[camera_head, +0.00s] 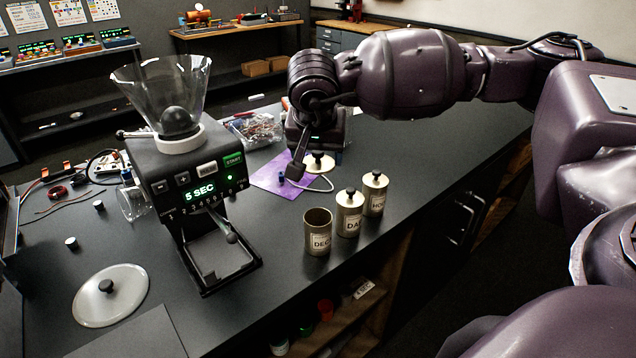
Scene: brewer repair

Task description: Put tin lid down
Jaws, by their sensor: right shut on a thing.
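My right gripper (306,165) reaches down over the far part of the counter and is shut on the tin lid (321,164), a small pale gold disc with a dark knob. The lid is at or just above the surface by the right edge of a purple mat (266,178); I cannot tell whether it touches. The open, lidless tin (318,238), its label starting "DEC", stands nearer on the counter. Two lidded tins stand beside it, a middle one (349,218) and a right one (375,197). My left gripper is not in view.
A black grinder (190,165) with a clear hopper (165,90) and a "5 SEC" display stands left of the tins. A large round lid (111,296) lies at front left. A bag of small parts (257,130) lies behind the mat. The counter right of the tins is clear.

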